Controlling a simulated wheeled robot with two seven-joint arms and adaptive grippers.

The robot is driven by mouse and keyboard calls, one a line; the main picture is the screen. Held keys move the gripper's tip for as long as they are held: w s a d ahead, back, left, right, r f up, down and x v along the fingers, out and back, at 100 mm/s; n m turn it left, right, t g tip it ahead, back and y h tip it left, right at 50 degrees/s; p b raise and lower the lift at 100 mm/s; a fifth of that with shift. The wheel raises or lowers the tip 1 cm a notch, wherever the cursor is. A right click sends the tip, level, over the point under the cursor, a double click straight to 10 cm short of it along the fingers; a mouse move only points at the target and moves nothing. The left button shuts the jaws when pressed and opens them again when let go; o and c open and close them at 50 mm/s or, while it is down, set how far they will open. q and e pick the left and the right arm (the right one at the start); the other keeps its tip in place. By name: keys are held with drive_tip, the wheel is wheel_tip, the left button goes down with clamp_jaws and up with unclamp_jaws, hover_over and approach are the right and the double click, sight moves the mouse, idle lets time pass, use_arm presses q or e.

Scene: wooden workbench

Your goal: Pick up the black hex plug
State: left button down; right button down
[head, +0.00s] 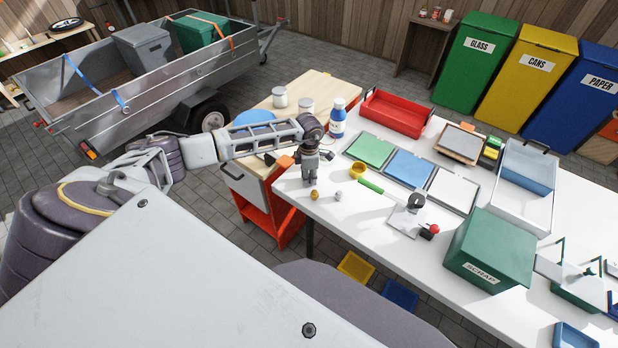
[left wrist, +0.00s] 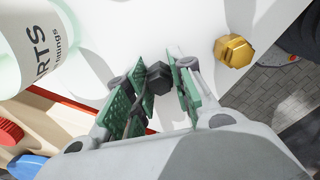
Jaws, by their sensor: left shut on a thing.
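The black hex plug (left wrist: 159,78) is between the green-padded fingers of my left gripper (left wrist: 150,86) in the left wrist view. The gripper is shut on it, near the fingertips. In the head view my left gripper (head: 310,182) points down near the left front edge of the white table, and it hides the plug there. I cannot tell whether the plug touches the table. My right gripper is not in view.
A brass hex piece (head: 314,195), a grey piece (head: 338,195) and a green rod (head: 370,187) lie close by. A yellow cup (head: 357,171), coloured trays and a green scrap bin (head: 490,248) stand further right. A white labelled container (left wrist: 32,42) is near the gripper.

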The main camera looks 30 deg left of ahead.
use_arm(q)
drive_tip(key=shift+r, duration=0.15)
drive_tip(key=shift+r+b, duration=0.45)
drive_tip(key=shift+r, duration=4.45)
drive_tip(key=shift+m, duration=0.4)
drive_tip(key=m, duration=1.3)
drive_tip(key=shift+s+d, duration=0.1)
drive_tip(key=shift+d, duration=0.3)
drive_tip(key=s+d+f+m, duration=0.1)
drive_tip(key=s+d+m, duration=0.4)
drive_tip(key=d+m, duration=0.6)
drive_tip(key=shift+d+f+m, duration=0.3)
drive_tip(key=shift+f+m, duration=0.05)
drive_tip(key=shift+m, duration=0.35)
